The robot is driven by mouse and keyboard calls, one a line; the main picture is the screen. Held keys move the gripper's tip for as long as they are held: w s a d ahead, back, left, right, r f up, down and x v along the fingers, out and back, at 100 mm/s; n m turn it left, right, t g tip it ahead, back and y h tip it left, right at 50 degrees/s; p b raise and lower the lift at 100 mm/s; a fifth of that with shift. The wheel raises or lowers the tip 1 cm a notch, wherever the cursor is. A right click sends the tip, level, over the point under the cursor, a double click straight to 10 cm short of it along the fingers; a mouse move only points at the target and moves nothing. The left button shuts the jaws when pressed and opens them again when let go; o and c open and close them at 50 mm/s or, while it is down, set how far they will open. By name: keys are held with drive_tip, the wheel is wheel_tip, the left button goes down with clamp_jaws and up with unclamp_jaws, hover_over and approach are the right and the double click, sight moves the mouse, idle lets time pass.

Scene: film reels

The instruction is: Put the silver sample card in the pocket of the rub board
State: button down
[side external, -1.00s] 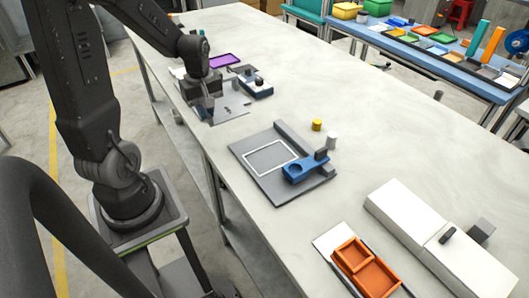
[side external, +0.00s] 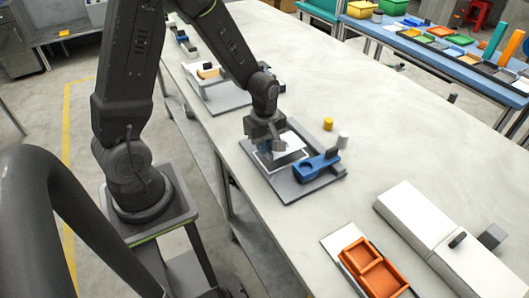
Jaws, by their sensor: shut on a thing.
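The rub board (side external: 296,191) is a flat grey plate with a raised back rail and a blue arm-like part (side external: 316,167) at its right. The card shows as a pale, bright sheet beside and under the fingers. I cannot tell whether it touches the board.
A yellow cylinder (side external: 328,124) and a white cylinder (side external: 343,139) stand behind the board. An orange tray (side external: 372,267) and long white boxes (side external: 432,232) lie at front right. Another grey plate (side external: 222,99) is farther back.

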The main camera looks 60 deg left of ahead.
drive_tip(key=shift+f, duration=1.6)
drive_tip(key=shift+f, duration=0.1)
drive_tip(key=c, duration=1.2)
unclamp_jaws()
drive_tip(key=shift+o, duration=0.2)
wheel_tip(320, 180, up, 11)
drive_tip(key=shift+s+r, duration=0.1)
drive_tip(key=shift+r, duration=0.6)
drive_tip(key=s+d+r+m+t, duration=0.5)
drive_tip(key=s+r+m, duration=0.6)
drive_tip(key=m, duration=0.7)
wheel_tip(320, 180, up, 2)
drive_tip(key=d, duration=0.2)
drive_tip(key=shift+s+d+r+t, duration=0.15)
drive_tip(key=shift+s+d+t, duration=0.15)
drive_tip(key=shift+s+d, duration=0.1)
